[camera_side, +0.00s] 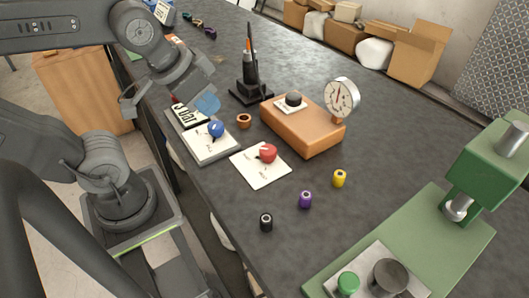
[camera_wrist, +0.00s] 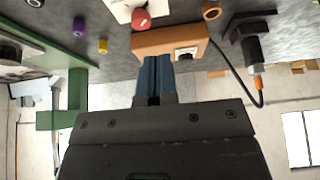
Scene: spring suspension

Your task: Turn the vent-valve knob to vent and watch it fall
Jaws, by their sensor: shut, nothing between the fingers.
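Three knobs show in the side view, with labels too small to read, so I cannot tell which is the vent valve. A blue knob (camera_side: 216,129) sits on a white-topped plate, and a red knob (camera_side: 268,153) on a white plate (camera_side: 262,174). A black knob (camera_side: 293,98) sits on an orange-brown box (camera_side: 302,128) bearing a round dial gauge (camera_side: 341,97). My gripper (camera_side: 208,104) is shut and empty, above and behind the blue knob, apart from the knobs. In the wrist view its blue fingers (camera_wrist: 153,78) overlap the box (camera_wrist: 170,41); the red knob (camera_wrist: 140,18) shows beyond.
A black stand with an upright spike (camera_side: 250,75) is behind the box. A copper ring (camera_side: 244,121) and black, purple (camera_side: 305,200) and yellow (camera_side: 339,178) cylinders lie loose. A green press (camera_side: 440,230) fills the front right. A "3 bar" sign (camera_side: 188,114) stands behind the blue knob.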

